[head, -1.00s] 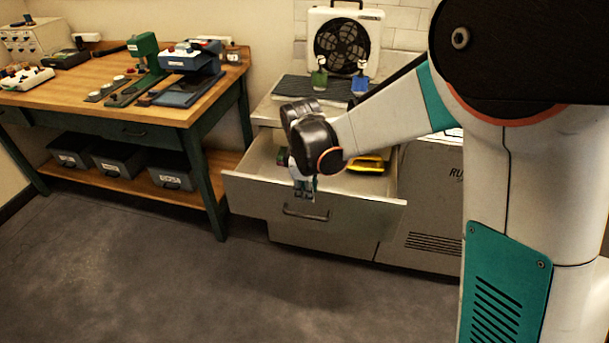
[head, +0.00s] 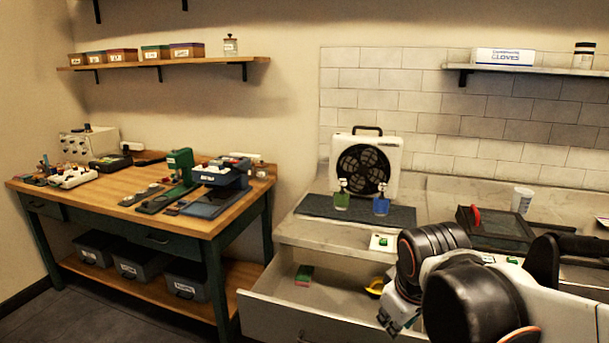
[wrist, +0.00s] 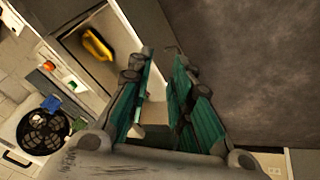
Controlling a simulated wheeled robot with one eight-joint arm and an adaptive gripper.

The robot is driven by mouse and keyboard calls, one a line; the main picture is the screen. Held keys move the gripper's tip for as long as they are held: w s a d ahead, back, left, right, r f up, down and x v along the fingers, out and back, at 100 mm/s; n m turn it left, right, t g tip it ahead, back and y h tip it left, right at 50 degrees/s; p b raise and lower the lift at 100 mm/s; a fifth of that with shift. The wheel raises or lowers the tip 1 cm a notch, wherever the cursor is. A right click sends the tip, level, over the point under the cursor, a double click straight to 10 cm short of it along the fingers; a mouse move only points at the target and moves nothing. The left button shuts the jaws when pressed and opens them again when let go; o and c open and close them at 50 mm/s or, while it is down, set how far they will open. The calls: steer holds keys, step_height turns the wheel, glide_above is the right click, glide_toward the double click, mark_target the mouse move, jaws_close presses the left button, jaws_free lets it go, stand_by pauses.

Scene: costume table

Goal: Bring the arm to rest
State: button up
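My gripper (head: 398,312) hangs in front of the right part of the open drawer (head: 290,322) in the head view, with my arm coming in from the right. In the wrist view my gripper (wrist: 160,68) shows two green-lined fingers apart, with nothing held between them. The drawer (wrist: 84,22) stands pulled out beyond the fingers there. A yellow thing (wrist: 97,45) lies in it, and this also shows in the head view (head: 376,286), partly hidden by my arm. A small green and red block (head: 304,275) lies in the drawer to the left.
A dark-lidded case (head: 492,232) and a white cup (head: 522,199) stand right. A wooden workbench (head: 122,208) stands left.

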steer(key=s+d+m+t, duration=0.2)
steer(key=s+m, duration=0.4)
steer(key=s, duration=0.5)
steer(key=shift+b, duration=0.3)
